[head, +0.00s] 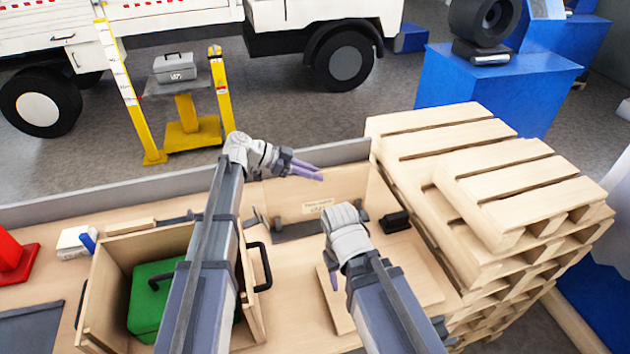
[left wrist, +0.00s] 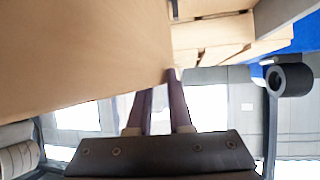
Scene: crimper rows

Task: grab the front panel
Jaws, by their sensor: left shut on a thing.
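The front panel (head: 345,188) is a pale wooden board with a small label. It stands upright near the back of the table. In the left wrist view the panel (left wrist: 80,50) fills the upper left as a broad wooden face. My left gripper (head: 312,173) reaches the panel's top edge with its purple fingers and is shut on it. The fingertips (left wrist: 172,75) meet the panel's edge in the left wrist view. My right gripper (head: 333,282) hangs over the table right of the middle, mostly hidden by its own wrist.
An open wooden box (head: 110,285) with black handles holds a green case (head: 146,312) at left. A dark grey bracket (head: 292,231) lies in front of the panel, with a black block (head: 396,222) to its right. Stacked pallets (head: 440,205) bound the right side.

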